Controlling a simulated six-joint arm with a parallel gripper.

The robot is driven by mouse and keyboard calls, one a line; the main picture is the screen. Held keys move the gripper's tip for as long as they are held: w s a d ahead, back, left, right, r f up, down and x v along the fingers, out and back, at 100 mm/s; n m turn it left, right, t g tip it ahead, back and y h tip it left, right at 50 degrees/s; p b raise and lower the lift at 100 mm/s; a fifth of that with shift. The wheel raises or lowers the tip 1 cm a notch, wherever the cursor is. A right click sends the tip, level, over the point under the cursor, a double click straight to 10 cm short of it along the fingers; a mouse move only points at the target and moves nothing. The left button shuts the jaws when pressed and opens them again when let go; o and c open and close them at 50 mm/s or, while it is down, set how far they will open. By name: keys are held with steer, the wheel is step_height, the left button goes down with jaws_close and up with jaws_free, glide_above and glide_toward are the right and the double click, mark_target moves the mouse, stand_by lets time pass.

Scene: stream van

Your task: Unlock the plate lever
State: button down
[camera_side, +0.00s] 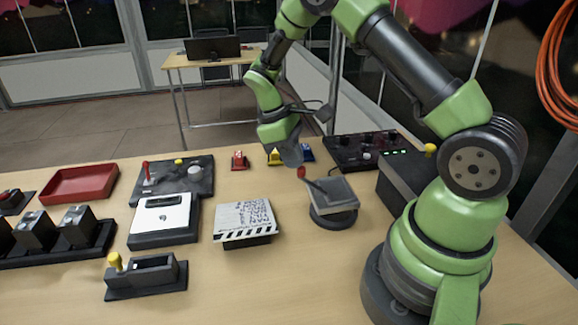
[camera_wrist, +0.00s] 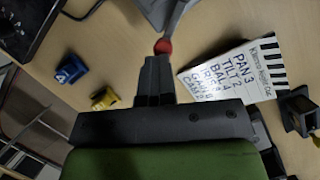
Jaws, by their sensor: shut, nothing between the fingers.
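The plate device stands right of centre on the table in the side view: a grey square plate (camera_side: 338,194) on a round dark base. Its lever, a dark arm with a red knob (camera_side: 301,172), points to the left of the plate, toward my gripper. In the wrist view the red knob (camera_wrist: 163,46) sits right at my fingertips, with part of the grey plate (camera_wrist: 155,12) at the top edge. My gripper (camera_side: 294,160) is shut and empty, just above the knob. I cannot tell whether it touches the knob. The plate's far side is cut off in the wrist view.
A clapperboard-like sign (camera_side: 245,218) with handwriting lies left of the plate. Small yellow (camera_side: 274,156), blue (camera_side: 306,153) and red (camera_side: 239,160) pieces sit behind. A black control panel (camera_side: 365,150) stands behind the plate. Bare table lies in front of the plate.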

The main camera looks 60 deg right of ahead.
steer(key=shift+s+a+f, duration=0.2)
steer(key=shift+s+a, duration=0.1)
steer(key=shift+s, duration=0.4)
steer(key=shift+w, duration=0.1)
steer(key=w+a+r, duration=0.3)
steer(key=w+r, duration=0.4)
steer(key=r, duration=0.3)
steer(key=shift+a, duration=0.3)
steer(key=shift+w, duration=0.1)
